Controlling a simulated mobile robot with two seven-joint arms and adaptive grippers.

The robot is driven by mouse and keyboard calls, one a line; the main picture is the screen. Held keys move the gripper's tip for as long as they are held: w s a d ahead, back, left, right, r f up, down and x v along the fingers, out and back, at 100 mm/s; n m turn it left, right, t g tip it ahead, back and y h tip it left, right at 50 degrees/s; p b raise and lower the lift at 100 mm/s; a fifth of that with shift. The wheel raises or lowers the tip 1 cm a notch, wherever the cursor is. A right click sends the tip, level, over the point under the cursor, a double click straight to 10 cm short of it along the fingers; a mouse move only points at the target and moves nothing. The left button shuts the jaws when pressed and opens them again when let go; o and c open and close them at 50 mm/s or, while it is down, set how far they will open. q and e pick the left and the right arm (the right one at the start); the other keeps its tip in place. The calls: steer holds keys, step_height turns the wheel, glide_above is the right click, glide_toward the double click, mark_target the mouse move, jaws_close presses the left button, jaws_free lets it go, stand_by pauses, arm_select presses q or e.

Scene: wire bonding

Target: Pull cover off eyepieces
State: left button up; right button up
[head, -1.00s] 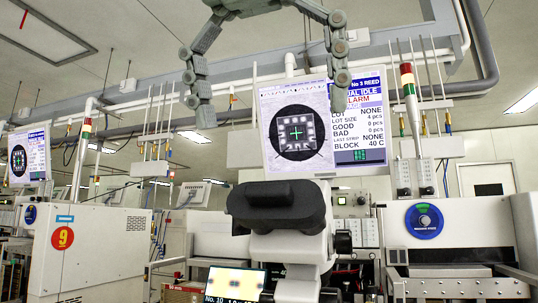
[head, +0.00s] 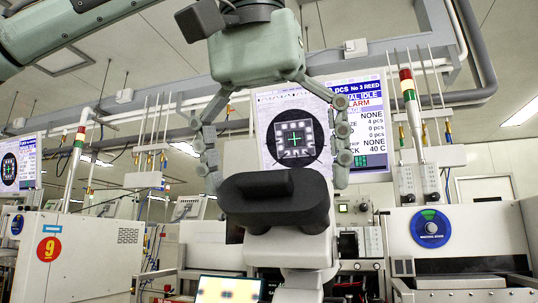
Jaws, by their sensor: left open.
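The black cover (head: 273,199) sits over the eyepieces at the top of the white microscope (head: 292,252) in the middle of the head view. The eyepieces themselves are hidden under it. My left gripper (head: 275,183) comes down from above, with its two fingers spread wide and pointing down. One fingertip is at the left end of the cover and the other at the right end, near its upper edge. Whether they touch the cover cannot be told. The gripper is open and holds nothing. My right gripper is not in view.
A monitor (head: 375,120) stands behind the gripper. A small lit screen (head: 228,290) is below the cover at the left. A white machine with a red 9 sign (head: 49,249) is at left, and one with a blue dial (head: 430,228) at right. Antenna-like rods and signal lights rise behind.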

mark_target(261, 179)
arm_select(q)
steer(key=shift+w+f, duration=0.1)
steer(key=shift+f, duration=0.15)
steer(key=c, duration=0.8)
steer(key=shift+c, duration=0.2)
steer(key=shift+r, duration=0.1)
steer(key=shift+s+a+r, duration=0.2)
steer(key=shift+s, duration=0.35)
steer(key=shift+s+a+r, duration=0.15)
steer(key=shift+s+r, duration=0.05)
steer(key=shift+s, duration=0.3)
steer(key=shift+s+a+r+p, duration=0.2)
steer(key=shift+s+r+p, duration=0.1)
steer(key=shift+s, duration=0.3)
steer(key=shift+s+a+r+p, duration=0.15)
steer(key=shift+s+p, duration=0.15)
steer(key=shift+s, duration=0.25)
